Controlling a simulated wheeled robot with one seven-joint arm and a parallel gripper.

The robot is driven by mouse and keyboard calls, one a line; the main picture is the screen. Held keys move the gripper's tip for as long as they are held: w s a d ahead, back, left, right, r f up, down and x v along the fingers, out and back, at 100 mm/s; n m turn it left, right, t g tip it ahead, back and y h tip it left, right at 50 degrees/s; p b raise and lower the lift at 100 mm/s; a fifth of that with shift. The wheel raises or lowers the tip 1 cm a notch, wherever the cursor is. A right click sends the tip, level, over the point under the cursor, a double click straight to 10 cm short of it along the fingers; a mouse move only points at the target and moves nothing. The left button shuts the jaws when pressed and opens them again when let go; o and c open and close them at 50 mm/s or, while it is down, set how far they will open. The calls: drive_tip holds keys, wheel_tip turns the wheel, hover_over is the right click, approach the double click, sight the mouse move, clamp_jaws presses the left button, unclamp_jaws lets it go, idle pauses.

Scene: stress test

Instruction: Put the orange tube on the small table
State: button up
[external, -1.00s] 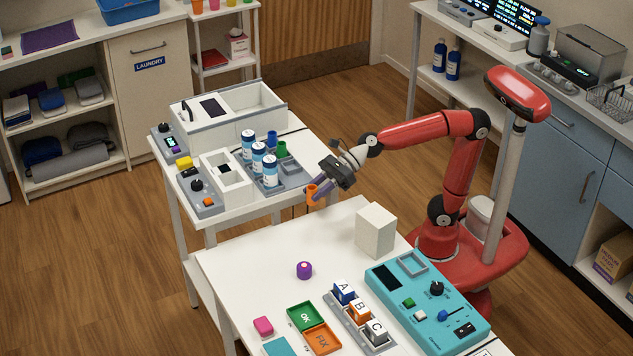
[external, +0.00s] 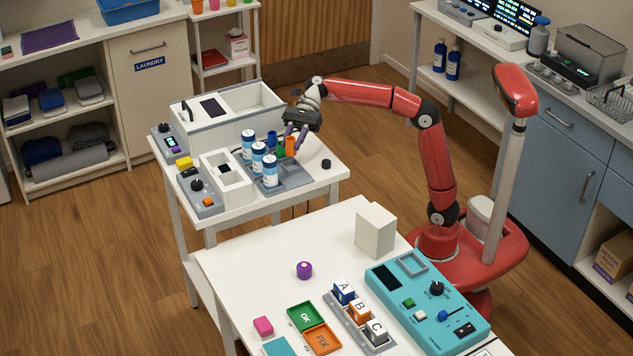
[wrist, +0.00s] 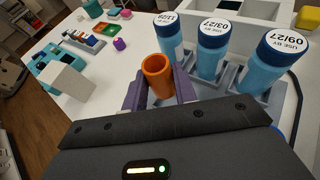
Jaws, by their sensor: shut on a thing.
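My gripper (external: 291,143) is shut on the orange tube (external: 291,147), with one purple finger on each side of it. The tube is roughly upright, its open top showing in the wrist view (wrist: 157,66). It is over the back right part of the grey rack (external: 298,178), on the white table (external: 317,182) with the bottles. Its lower end is hidden by the fingers in the wrist view, so I cannot tell whether it touches the rack. The nearer white table (external: 240,268) stands in front. I cannot tell which table is the small one.
A blue tube (external: 271,138) and green tube (external: 281,149) are close by. A small black round thing (external: 326,163) lies at the right. A white block (external: 375,232) stands on the nearer table.

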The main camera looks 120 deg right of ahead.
sight(294, 166)
drive_tip(key=shift+f+b, duration=2)
drive_tip(key=shift+f, duration=0.6)
drive_tip(key=shift+f, duration=0.25)
drive_tip(key=o, duration=1.1)
